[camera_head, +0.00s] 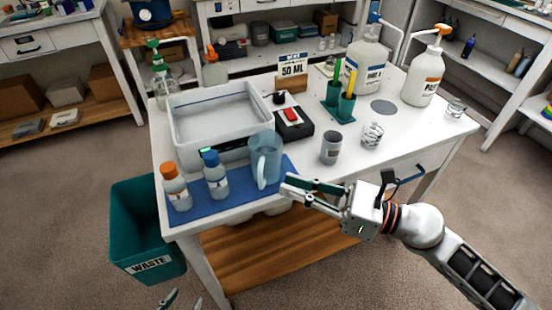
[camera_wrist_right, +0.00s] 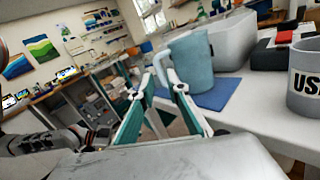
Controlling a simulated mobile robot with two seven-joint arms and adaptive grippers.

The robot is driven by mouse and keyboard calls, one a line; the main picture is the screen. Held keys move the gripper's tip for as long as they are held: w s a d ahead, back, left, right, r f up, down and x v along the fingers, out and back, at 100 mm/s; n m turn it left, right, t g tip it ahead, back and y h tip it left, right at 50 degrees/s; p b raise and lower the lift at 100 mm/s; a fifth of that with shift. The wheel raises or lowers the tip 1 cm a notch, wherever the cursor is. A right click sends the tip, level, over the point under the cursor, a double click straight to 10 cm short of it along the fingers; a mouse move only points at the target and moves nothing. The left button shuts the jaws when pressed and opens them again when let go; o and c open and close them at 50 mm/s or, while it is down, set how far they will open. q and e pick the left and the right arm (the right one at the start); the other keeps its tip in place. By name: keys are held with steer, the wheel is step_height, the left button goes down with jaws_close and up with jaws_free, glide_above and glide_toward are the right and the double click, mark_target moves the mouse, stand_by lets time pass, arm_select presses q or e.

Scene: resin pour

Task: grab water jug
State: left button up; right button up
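The water jug (camera_head: 265,161) is translucent blue and stands upright on the blue mat (camera_head: 237,205) at the table's front. It also shows in the right wrist view (camera_wrist_right: 192,63), with its handle (camera_wrist_right: 160,65) on its left side. My right gripper (camera_head: 288,186) is open and empty, with its fingertips just right of the jug in the head view. In the wrist view its fingers (camera_wrist_right: 162,78) point at the handle; I cannot tell whether they touch it. My left gripper (camera_head: 183,301) shows only as two separated fingertips at the bottom edge.
Orange-capped (camera_head: 176,188) and blue-capped (camera_head: 216,177) bottles stand left of the jug. A white tub (camera_head: 182,132) is behind it. A grey cup (camera_head: 331,149) and a clear glass (camera_head: 372,135) stand to the right. A teal waste bin (camera_head: 126,225) is at the table's left.

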mark_target(261, 186)
steer(key=shift+w+a+f+n+g+p, duration=0.25)
steer(key=shift+w+a+n, duration=0.2)
steer(key=shift+a, duration=0.75)
steer(key=shift+w+a+f+n+g+p, duration=0.15)
steer(key=shift+w+a+f+n, duration=0.35)
steer(key=shift+a, duration=0.65)
steer(key=shift+w+a+f+n+g+p, duration=0.1)
steer(key=shift+w+a+n+g+p, duration=0.15)
steer(key=shift+w+a, duration=0.65)
steer(key=shift+s+a, duration=0.3)
steer(key=shift+r, duration=0.1)
jaws_close()
